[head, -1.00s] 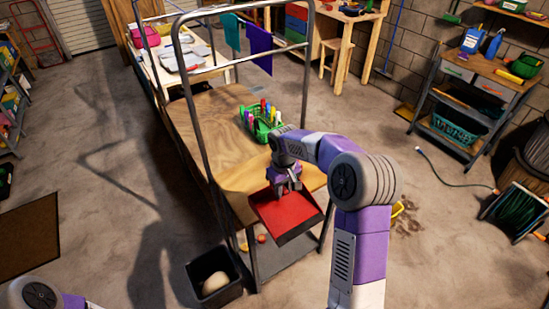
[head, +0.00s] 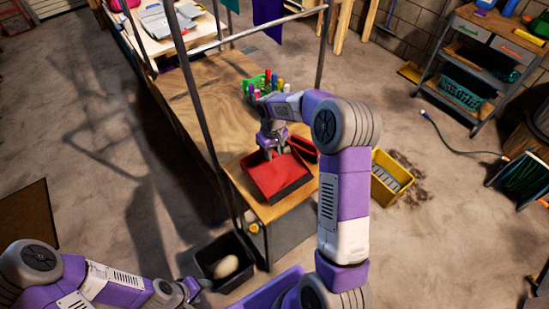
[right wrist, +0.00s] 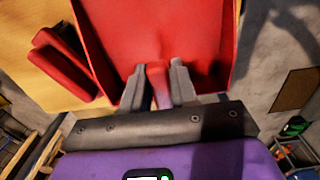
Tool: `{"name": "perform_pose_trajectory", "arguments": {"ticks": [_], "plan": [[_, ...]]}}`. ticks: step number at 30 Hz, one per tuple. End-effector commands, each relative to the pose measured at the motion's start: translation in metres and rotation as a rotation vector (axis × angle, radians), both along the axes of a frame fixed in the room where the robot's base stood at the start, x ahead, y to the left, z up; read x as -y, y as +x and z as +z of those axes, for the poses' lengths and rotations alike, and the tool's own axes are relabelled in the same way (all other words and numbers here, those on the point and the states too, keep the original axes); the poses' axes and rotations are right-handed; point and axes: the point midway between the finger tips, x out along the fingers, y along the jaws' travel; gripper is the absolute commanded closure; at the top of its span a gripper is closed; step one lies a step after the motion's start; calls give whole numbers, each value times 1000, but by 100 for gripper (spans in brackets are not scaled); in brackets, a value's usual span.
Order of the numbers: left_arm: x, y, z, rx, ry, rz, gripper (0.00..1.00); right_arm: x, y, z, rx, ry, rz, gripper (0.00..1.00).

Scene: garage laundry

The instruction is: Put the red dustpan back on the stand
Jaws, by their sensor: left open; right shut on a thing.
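The red dustpan (head: 277,177) is in my right gripper (head: 272,146), over the near end of the wooden bench top. In the right wrist view my right gripper (right wrist: 158,82) is shut on the dustpan's handle, and the dustpan (right wrist: 150,35) spreads out beyond the fingers. A smaller dark-red piece (head: 304,148) is just right of the dustpan; it also shows in the right wrist view (right wrist: 68,62). I cannot tell if it is the stand. My left gripper (head: 192,288) is open and empty at the lower left, away from the dustpan.
The wooden bench (head: 195,105) has a metal frame rising around it. A green basket of coloured bottles (head: 262,85) stands behind my right gripper. A black bin (head: 225,262) is on the floor at the near end, and a yellow crate (head: 391,177) is to the right.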

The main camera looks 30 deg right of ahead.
Motion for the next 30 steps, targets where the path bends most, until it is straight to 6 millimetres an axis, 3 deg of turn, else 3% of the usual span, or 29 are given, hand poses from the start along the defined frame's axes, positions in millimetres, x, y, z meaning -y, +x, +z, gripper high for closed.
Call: {"name": "perform_pose_trajectory", "arguments": {"ticks": [10,21,22,27,30], "plan": [[0,0,-5,1,0,0,43,0,0,-39,0,0,0,100],[0,0,-8,1,0,0,43,0,0,-43,2,0,0,100],[0,0,-8,1,0,0,43,0,0,-44,1,0,0,71],[0,0,-7,1,0,0,43,0,0,-42,1,0,0,47],[0,0,-7,1,0,0,43,0,0,-42,1,0,0,47]]}}
